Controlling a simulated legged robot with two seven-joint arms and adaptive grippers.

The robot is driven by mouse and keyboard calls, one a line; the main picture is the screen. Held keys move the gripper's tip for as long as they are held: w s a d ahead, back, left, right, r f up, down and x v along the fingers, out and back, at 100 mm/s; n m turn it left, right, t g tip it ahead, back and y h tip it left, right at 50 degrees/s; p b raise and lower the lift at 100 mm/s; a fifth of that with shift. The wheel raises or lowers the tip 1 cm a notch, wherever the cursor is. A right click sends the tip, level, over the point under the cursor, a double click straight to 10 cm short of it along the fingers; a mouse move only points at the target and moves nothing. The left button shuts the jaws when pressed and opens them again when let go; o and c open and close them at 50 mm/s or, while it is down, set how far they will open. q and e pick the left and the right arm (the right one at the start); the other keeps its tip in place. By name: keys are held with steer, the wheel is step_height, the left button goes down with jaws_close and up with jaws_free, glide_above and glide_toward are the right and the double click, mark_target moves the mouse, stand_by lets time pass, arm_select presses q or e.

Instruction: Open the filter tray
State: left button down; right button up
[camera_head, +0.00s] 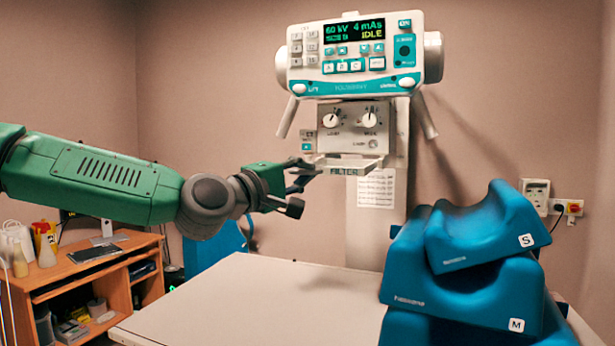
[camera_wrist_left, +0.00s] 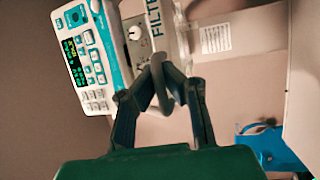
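The filter tray (camera_head: 350,168), with a "FILTER" label on its front, sits under the two-knob box of the x-ray head. The label also shows sideways in the left wrist view (camera_wrist_left: 154,22). My left gripper (camera_head: 308,174) reaches the tray's left front side. In the left wrist view its fingertips (camera_wrist_left: 160,78) come close together around a grey curved handle (camera_wrist_left: 165,102), and look shut on it. The fingers hide part of the handle. How far out the tray stands is hard to tell. My right gripper is not in view.
The x-ray control head (camera_head: 356,82) hangs above the tray on a column. A white table (camera_head: 250,300) lies below, its left part clear. Blue foam supports (camera_head: 465,285) are stacked on its right. A wooden desk (camera_head: 95,262) with bottles stands at left.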

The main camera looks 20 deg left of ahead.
arm_select(q)
steer(key=shift+f, duration=0.3)
steer(key=c, duration=1.6)
jaws_free()
steer(key=shift+a, duration=0.1)
steer(key=shift+c, duration=0.2)
steer(key=shift+w+a, duration=0.1)
steer(key=shift+r, duration=0.1)
steer(key=shift+s+a, duration=0.15)
steer(key=shift+s, duration=0.1)
steer(key=v, duration=1.1)
steer(key=shift+s+a+f, duration=0.15)
steer(key=shift+s+f, duration=0.05)
